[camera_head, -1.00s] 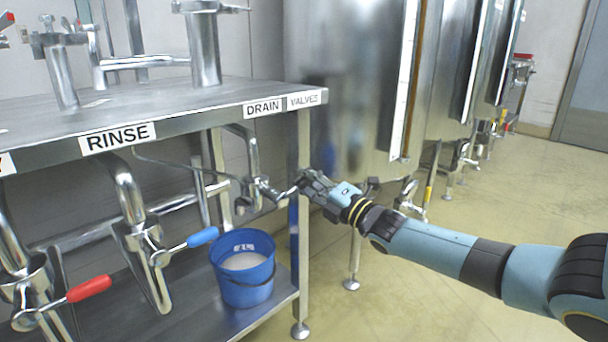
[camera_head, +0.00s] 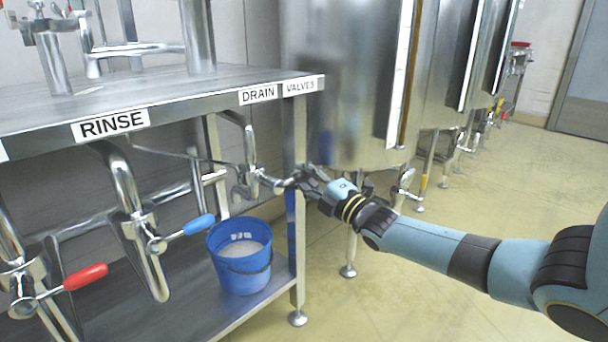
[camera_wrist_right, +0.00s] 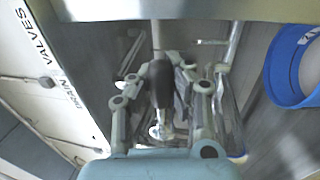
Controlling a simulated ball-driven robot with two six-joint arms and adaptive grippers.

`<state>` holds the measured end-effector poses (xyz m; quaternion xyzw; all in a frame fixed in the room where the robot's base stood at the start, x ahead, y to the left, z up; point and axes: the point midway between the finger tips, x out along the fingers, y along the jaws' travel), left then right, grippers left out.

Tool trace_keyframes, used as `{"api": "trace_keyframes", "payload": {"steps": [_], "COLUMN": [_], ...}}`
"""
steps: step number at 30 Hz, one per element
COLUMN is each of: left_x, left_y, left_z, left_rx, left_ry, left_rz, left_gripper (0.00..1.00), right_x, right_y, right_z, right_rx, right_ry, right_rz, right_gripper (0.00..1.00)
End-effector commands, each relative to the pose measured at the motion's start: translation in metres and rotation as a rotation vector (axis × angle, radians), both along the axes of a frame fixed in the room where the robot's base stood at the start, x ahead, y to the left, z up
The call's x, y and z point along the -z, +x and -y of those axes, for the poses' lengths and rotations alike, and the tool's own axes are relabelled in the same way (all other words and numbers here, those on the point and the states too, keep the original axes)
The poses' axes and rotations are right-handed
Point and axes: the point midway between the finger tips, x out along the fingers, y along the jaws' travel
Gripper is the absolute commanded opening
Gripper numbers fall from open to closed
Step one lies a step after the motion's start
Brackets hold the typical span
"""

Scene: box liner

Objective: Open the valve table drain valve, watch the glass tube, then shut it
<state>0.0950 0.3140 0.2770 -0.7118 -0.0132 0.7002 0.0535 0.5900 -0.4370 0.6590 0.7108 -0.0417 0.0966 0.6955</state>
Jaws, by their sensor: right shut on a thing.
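The drain valve (camera_head: 250,182) sits on a bent steel pipe under the table edge, below the DRAIN label (camera_head: 258,94). My right gripper (camera_head: 306,180) is at the valve's handle, beside the table's front leg. In the right wrist view, its fingers (camera_wrist_right: 162,85) are closed around the dark handle grip (camera_wrist_right: 161,82). In the head view the gripper hides most of the handle. A blue bucket (camera_head: 225,240) with whitish liquid stands on the lower shelf below the valve. I cannot make out the glass tube for certain. My left gripper is not in view.
The RINSE valve with a blue handle (camera_head: 198,225) and another valve with a red handle (camera_head: 86,277) hang to the left. The table leg (camera_head: 299,245) is close to my right gripper. Tall steel tanks (camera_head: 350,80) stand behind. The floor at right is open.

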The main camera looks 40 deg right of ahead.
Motion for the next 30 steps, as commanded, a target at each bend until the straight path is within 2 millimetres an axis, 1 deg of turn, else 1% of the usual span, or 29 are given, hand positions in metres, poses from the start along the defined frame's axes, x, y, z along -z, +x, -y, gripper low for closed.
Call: {"api": "trace_keyframes", "payload": {"steps": [1, 8, 15, 18, 20, 23, 30], "left_x": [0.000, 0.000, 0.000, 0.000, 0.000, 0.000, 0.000], "left_y": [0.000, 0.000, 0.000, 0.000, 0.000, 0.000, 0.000], "left_z": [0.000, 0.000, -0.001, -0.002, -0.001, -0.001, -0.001], "left_rx": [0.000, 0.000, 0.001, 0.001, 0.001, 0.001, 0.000], "left_ry": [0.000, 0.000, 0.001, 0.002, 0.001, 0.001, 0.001], "left_rz": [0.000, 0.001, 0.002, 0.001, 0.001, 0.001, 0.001], "left_gripper": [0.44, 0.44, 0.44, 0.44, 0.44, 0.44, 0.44], "right_x": [0.007, 0.005, 0.002, 0.003, 0.005, 0.009, 0.020], "right_y": [-0.003, -0.002, -0.001, -0.006, -0.012, -0.031, -0.084], "right_z": [0.000, 0.000, 0.000, 0.000, 0.001, 0.002, 0.006], "right_rx": [0.002, 0.001, 0.001, 0.001, 0.001, 0.000, 0.000], "right_ry": [0.002, 0.002, 0.001, 0.001, 0.001, -0.001, 0.000], "right_rz": [-0.013, -0.009, -0.004, -0.005, -0.006, -0.008, -0.009], "right_gripper": [0.14, 0.44, 0.44, 0.44, 0.44, 0.44, 0.44]}}
